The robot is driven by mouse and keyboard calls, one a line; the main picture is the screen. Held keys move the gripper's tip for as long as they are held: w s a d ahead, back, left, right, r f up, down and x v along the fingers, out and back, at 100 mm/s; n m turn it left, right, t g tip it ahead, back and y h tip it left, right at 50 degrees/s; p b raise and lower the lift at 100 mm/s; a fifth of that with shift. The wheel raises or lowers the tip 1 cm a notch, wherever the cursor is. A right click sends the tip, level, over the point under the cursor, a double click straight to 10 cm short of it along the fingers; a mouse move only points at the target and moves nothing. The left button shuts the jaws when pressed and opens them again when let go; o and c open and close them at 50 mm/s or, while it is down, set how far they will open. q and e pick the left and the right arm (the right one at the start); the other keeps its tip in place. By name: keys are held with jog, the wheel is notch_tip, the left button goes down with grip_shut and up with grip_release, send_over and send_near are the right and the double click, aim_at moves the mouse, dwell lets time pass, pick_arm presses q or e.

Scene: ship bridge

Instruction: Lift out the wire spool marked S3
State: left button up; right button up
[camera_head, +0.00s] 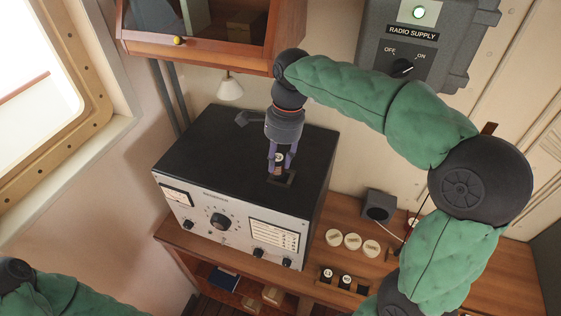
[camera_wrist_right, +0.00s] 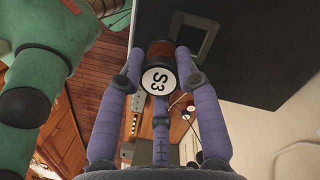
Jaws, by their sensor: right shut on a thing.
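The wire spool marked S3 (camera_wrist_right: 157,78) has a white label end and a reddish-brown winding. It also shows small in the head view (camera_head: 279,158). My right gripper (camera_head: 280,157) is shut on it, with purple fingers around its label end. The spool is over the black top of the radio set (camera_head: 225,140). A square framed opening (camera_wrist_right: 193,42) in that top lies beside the spool in the right wrist view. In the head view the opening (camera_head: 284,180) is just below the spool; the gap between them is hard to judge. My left gripper is out of view.
Dark spools with white labels (camera_head: 345,281) stand at the desk's front edge. Several cream round pieces (camera_head: 352,241) and a small dark box (camera_head: 378,205) are on the wooden desk (camera_head: 320,262). A wall cabinet (camera_head: 205,45) and a hanging lamp (camera_head: 230,88) are near my right arm.

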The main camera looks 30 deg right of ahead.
jog(key=s+a+r+b, duration=0.1)
jog(key=s+a+r, duration=0.4)
jog(key=s+a, duration=0.2)
jog(key=shift+s+r, duration=0.25)
jog(key=shift+s, duration=0.1)
